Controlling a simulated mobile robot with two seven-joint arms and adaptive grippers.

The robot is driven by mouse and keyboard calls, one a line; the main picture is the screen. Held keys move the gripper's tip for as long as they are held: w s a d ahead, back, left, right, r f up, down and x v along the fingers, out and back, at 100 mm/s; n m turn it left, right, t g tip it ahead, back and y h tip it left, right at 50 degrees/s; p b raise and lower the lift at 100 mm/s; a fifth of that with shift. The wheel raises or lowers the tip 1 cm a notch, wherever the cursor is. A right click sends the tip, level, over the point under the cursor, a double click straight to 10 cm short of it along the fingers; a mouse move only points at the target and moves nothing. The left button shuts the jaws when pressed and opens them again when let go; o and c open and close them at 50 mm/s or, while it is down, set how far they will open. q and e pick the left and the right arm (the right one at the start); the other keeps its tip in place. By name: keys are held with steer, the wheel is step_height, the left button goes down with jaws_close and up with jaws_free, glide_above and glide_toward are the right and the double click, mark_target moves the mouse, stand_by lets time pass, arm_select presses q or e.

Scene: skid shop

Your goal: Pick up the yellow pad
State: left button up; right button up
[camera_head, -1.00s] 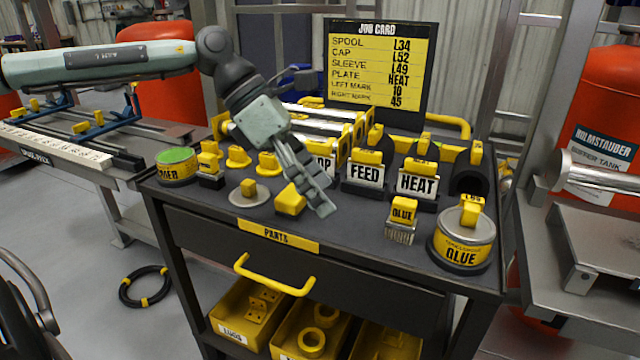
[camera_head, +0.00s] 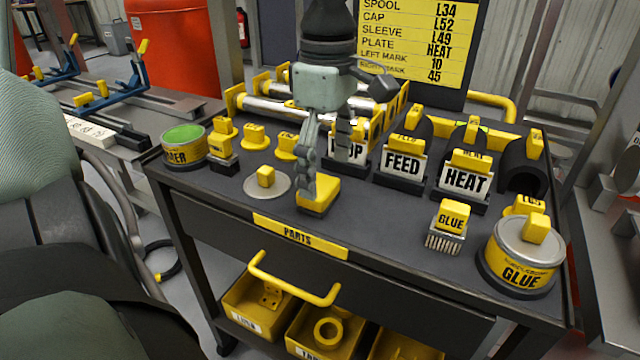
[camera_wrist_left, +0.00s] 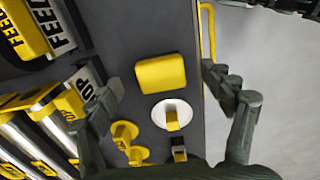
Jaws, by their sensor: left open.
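The yellow pad (camera_head: 320,190) is a small rounded yellow block on a dark base. It lies on the dark cart top near its front edge, right of a round metal disc with a yellow knob. My left gripper (camera_head: 325,180) is above the pad, pointing down, and hides part of its left side. In the left wrist view the pad (camera_wrist_left: 161,72) lies ahead of the open fingers of my left gripper (camera_wrist_left: 172,98), roughly between their lines. My right gripper is not seen.
The disc (camera_head: 267,185) sits close left of the pad. Behind stand the FEED block (camera_head: 402,165), HEAT block (camera_head: 465,180) and metal rollers (camera_head: 262,108). A GLUE brush (camera_head: 448,225) and GLUE can (camera_head: 520,255) stand right. Bare cart top lies between pad and brush.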

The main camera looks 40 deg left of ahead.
mark_target(326, 187)
arm_select(q)
step_height(326, 187, down, 4)
steer(key=shift+r, duration=0.1)
steer(key=c, duration=1.2)
steer(key=shift+c, duration=0.2)
steer(key=shift+w+r, duration=0.1)
steer(key=shift+r, duration=0.4)
step_height(326, 187, up, 3)
steer(key=shift+r, duration=0.1)
steer(key=s+a+r+b, duration=0.2)
steer(key=s+r, duration=0.4)
steer(key=s, duration=0.5)
steer(key=shift+s+r, duration=0.25)
steer(key=shift+s, duration=0.05)
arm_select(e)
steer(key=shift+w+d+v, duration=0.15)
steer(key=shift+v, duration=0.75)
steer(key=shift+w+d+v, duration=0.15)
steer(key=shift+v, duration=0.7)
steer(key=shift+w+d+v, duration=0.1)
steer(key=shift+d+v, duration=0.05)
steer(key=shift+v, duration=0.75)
arm_select(q)
steer(key=shift+a, duration=0.1)
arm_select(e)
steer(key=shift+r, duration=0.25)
